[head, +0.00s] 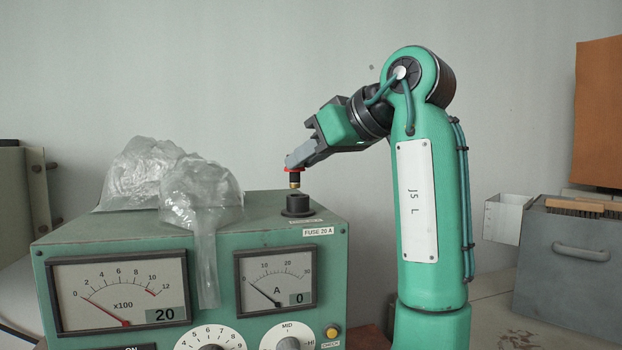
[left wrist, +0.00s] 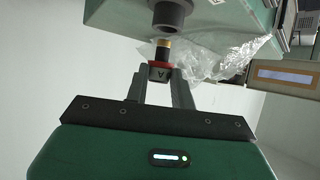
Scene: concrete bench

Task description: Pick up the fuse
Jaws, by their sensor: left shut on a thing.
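The fuse (head: 295,180) has a red cap, a black body and a brass end, and points downward. My left gripper (head: 292,166) is shut on its red cap and holds it just above the black fuse socket (head: 298,205) on top of the green meter box. A small gap shows between the brass end and the socket. In the left wrist view the fuse (left wrist: 163,51) sits between the fingertips of my left gripper (left wrist: 160,72), its brass end toward the socket (left wrist: 170,14). My right gripper is not in view.
A crumpled clear plastic bag (head: 200,190) lies on the green meter box (head: 215,240) left of the socket and hangs over its front. A grey box (head: 570,270) with a handle stands at the right. The air above the socket is otherwise clear.

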